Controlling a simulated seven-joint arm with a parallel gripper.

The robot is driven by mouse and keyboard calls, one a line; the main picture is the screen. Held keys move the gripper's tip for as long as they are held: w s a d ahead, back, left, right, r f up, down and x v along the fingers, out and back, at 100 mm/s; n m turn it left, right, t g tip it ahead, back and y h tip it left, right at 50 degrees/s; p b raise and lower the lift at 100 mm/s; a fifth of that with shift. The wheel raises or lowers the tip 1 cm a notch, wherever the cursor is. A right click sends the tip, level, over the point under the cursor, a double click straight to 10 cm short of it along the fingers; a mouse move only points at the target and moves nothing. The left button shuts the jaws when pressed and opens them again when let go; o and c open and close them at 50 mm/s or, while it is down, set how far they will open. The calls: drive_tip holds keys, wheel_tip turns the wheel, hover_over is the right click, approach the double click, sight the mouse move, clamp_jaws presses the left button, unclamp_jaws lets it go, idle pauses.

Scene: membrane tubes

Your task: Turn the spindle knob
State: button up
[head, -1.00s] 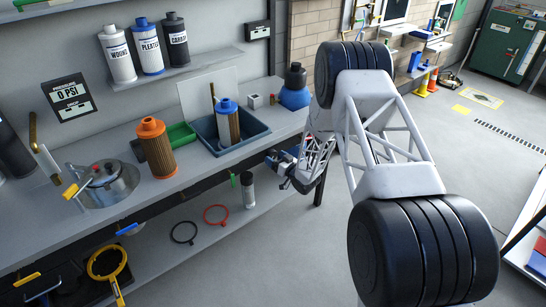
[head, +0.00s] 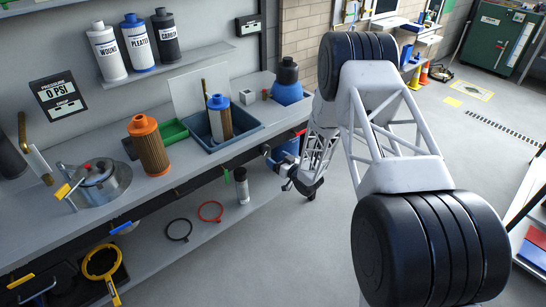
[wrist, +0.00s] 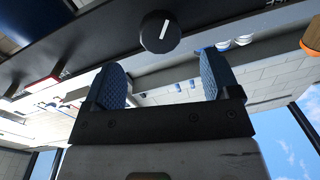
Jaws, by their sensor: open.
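The knob (wrist: 160,31) is round and black with a white pointer line. It sits on the dark front face of the bench, and in the wrist view it is above and between my two blue textured fingers. My gripper (wrist: 164,78) is open and empty. The fingertips are apart from the knob, with a gap in between. The pointer line stands almost upright in the wrist picture, leaning slightly right. In the head view my gripper (head: 287,172) is small, by the bench's front edge, and the knob is too small there to make out surely.
The bench (head: 150,205) carries a metal pot (head: 98,182), an orange-capped filter (head: 148,146) and a blue tray (head: 252,131) with a blue-capped filter (head: 219,117). A lower shelf (head: 185,245) holds red and black rings. Open floor lies right of the bench.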

sight(266, 152)
drive_tip(key=shift+s+a+n+t+h, duration=0.15)
drive_tip(key=shift+s+n+t+h, duration=0.05)
drive_tip(key=shift+n+t+h, duration=0.25)
drive_tip(key=shift+w+a, duration=0.1)
drive_tip(key=shift+x, duration=3.8)
drive_tip(key=shift+f, duration=0.15)
drive_tip(key=c, duration=0.9)
drive_tip(key=shift+m, duration=0.25)
drive_tip(key=shift+m, duration=1.2)
